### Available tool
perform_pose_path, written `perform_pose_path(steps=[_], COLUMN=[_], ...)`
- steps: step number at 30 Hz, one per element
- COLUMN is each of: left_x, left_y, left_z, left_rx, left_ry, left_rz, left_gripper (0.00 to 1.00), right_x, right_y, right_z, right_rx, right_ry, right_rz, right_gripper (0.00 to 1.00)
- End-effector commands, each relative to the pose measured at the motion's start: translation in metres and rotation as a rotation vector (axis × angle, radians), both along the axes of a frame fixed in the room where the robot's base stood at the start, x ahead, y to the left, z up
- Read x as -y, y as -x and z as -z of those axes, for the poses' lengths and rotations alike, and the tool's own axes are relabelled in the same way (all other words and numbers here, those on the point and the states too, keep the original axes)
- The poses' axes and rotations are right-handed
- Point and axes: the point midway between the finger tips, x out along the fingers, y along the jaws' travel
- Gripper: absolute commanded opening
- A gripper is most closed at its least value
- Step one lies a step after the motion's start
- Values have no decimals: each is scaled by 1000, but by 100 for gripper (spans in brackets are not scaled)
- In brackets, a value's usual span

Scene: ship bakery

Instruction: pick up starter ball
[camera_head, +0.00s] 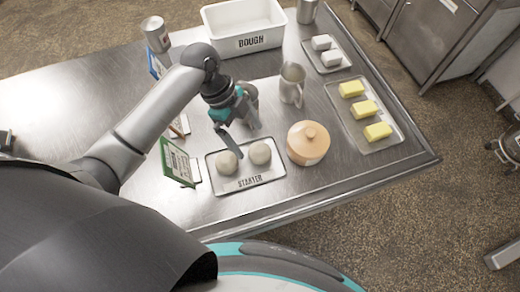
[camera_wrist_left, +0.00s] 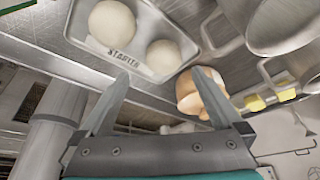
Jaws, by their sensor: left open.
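Two pale round starter balls lie on the small tray (camera_head: 249,181) labelled STARTER, the left ball (camera_head: 226,162) and the right ball (camera_head: 260,153). In the left wrist view the balls (camera_wrist_left: 112,23) (camera_wrist_left: 163,56) also show on the labelled tray (camera_wrist_left: 100,50). My left gripper (camera_head: 248,141) is open and empty, with its fingers over the back of the tray in the head view. In the left wrist view the gap between the fingertips (camera_wrist_left: 160,77) holds nothing. Contact with a ball cannot be made out. My right gripper is not in view.
A green-framed card (camera_head: 177,162) stands at left. The white DOUGH bin (camera_head: 243,25) is at the back. A tray of butter blocks (camera_head: 386,142) is at right.

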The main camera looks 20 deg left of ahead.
Motion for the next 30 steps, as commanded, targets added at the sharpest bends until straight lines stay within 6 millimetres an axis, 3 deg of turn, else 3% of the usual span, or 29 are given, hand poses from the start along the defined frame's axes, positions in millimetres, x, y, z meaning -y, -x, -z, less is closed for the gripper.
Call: perform_pose_path(steps=[9, 18, 27, 30], left_x=[10, 25, 27, 27], left_y=[1, 1, 1, 1], left_z=[24, 60, 65, 65], left_rx=[-1, 0, 2, 2], left_ry=[2, 0, -3, -2], left_rz=[-2, -1, -1, -1], left_gripper=[100, 100, 100, 90], right_x=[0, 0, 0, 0], right_y=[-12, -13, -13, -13], right_z=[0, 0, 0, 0], right_rx=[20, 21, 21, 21], right_ry=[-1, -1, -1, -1], right_rz=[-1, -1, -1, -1], right_gripper=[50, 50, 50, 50])
